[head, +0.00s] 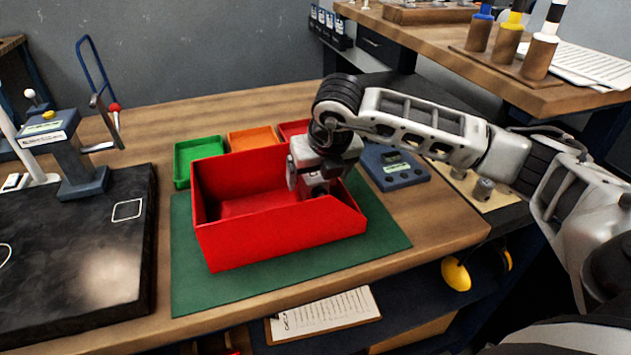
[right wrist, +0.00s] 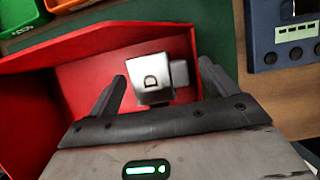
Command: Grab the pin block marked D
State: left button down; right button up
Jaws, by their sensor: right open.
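The pin block marked D (right wrist: 152,80) is a light grey metal block with a black letter D on its face. In the right wrist view it lies inside the red bin (right wrist: 50,95), with a smaller grey part showing at its right side. My right gripper (right wrist: 160,84) is open, with one finger on each side of the block. I cannot tell whether the fingers touch it. In the head view my right gripper (head: 314,190) reaches down into the right part of the red bin (head: 285,246), and the block cannot be made out there. My left gripper is not in view.
The red bin's walls stand close around my right gripper. The bin sits on a green mat (head: 190,287). Green (head: 198,150) and orange (head: 252,138) trays stand behind it, and a blue device (head: 394,167) is to the right. A black plate (head: 110,260) lies at left.

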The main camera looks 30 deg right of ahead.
jog(key=shift+w+f, duration=0.1)
jog(key=shift+f, duration=0.05)
jog(key=shift+c, duration=0.4)
jog(key=c, duration=1.5)
jog(key=shift+w, duration=0.1)
grip_shut()
jog(key=shift+r, duration=0.3)
